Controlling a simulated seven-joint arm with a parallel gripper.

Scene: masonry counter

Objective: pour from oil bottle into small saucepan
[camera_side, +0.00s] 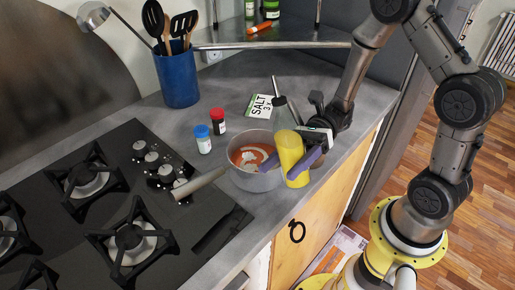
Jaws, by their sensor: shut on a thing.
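The oil bottle (291,152) has a yellow lower body, with what looks like a clear upper part and a thin neck above it. My gripper (293,168) reaches in from the right, its purple fingers shut around the bottle's lower body. The bottle is close to upright, at the right side of the small saucepan (263,184). I cannot tell whether it touches the pan or the counter. The metal saucepan stands on the counter, its handle (200,184) pointing left toward the hob. Orange-red contents with white streaks show inside. The bottle hides part of the pan's right side.
A salt packet (260,105) lies behind the bottle. Blue-capped (203,139) and red-capped (217,122) jars stand behind the pan. A blue utensil crock (177,80) is at the back. The black hob (115,215) fills the left. The counter's front edge is close to the pan.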

